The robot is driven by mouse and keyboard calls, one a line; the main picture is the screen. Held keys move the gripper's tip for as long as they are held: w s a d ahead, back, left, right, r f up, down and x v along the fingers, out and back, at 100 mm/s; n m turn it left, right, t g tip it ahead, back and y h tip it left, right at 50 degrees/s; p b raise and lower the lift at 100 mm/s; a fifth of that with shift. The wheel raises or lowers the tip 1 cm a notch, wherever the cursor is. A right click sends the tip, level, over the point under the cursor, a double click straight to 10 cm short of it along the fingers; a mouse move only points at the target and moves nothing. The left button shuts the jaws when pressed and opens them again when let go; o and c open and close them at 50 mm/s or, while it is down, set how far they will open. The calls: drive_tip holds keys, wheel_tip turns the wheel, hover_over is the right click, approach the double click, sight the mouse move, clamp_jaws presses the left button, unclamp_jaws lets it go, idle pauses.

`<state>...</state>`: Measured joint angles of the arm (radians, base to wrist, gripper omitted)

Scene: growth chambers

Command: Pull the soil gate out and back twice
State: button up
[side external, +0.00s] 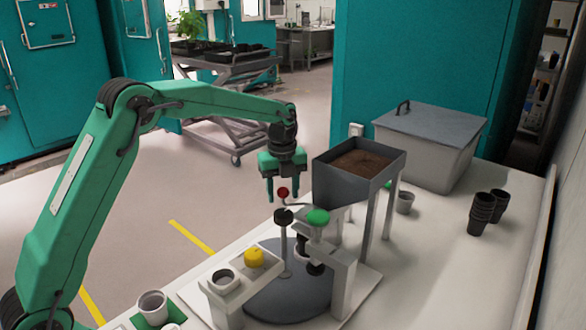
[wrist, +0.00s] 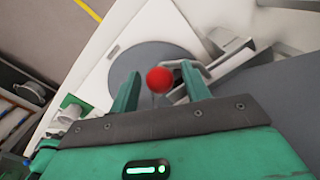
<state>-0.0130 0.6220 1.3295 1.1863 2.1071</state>
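The soil hopper (side external: 336,183) is a grey bin of brown soil (side external: 362,163) on legs, right of my gripper. A red ball knob (side external: 283,193) sits beside it, on what looks like a thin bent rod running towards the hopper; I take it for the soil gate's handle. The gate plate itself is hidden. My gripper (side external: 284,188) points down with its fingers apart, around or just above the knob. In the wrist view the red knob (wrist: 159,80) shows between the two spread green fingers, with gaps on both sides. I cannot tell its exact depth.
Below stands a station with a dark round turntable (side external: 290,290), a green-topped button (side external: 318,216), a yellow button (side external: 254,257) and a dark-topped post (side external: 284,216). A white cup (side external: 152,307) is front left. Black pots (side external: 482,212) and a lidded bin (side external: 432,150) are right.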

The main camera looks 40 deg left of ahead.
drive_tip(key=shift+r, duration=3.95)
drive_tip(key=shift+s, duration=0.1)
drive_tip(key=shift+s+r+n, duration=0.4)
drive_tip(key=shift+r, duration=0.1)
drive_tip(key=s+r+n+t, duration=0.2)
drive_tip(key=s+r+n, duration=0.1)
drive_tip(key=s+n, duration=0.4)
drive_tip(key=s+r+n+t, duration=0.1)
drive_tip(key=s+r+n, duration=0.35)
drive_tip(key=s, duration=0.45)
drive_tip(key=s+f+n+t, duration=0.1)
drive_tip(key=s+f+n, duration=0.2)
drive_tip(key=s+n, duration=0.3)
drive_tip(key=s+f+n+t, duration=0.1)
drive_tip(key=s+f+n, duration=0.2)
drive_tip(key=s, duration=0.6)
drive_tip(key=n, duration=0.2)
drive_tip(key=shift+s+d+f+n+t, duration=0.2)
drive_tip(key=shift+s+d+n+t, duration=0.05)
drive_tip(key=shift+d+n+t, duration=0.1)
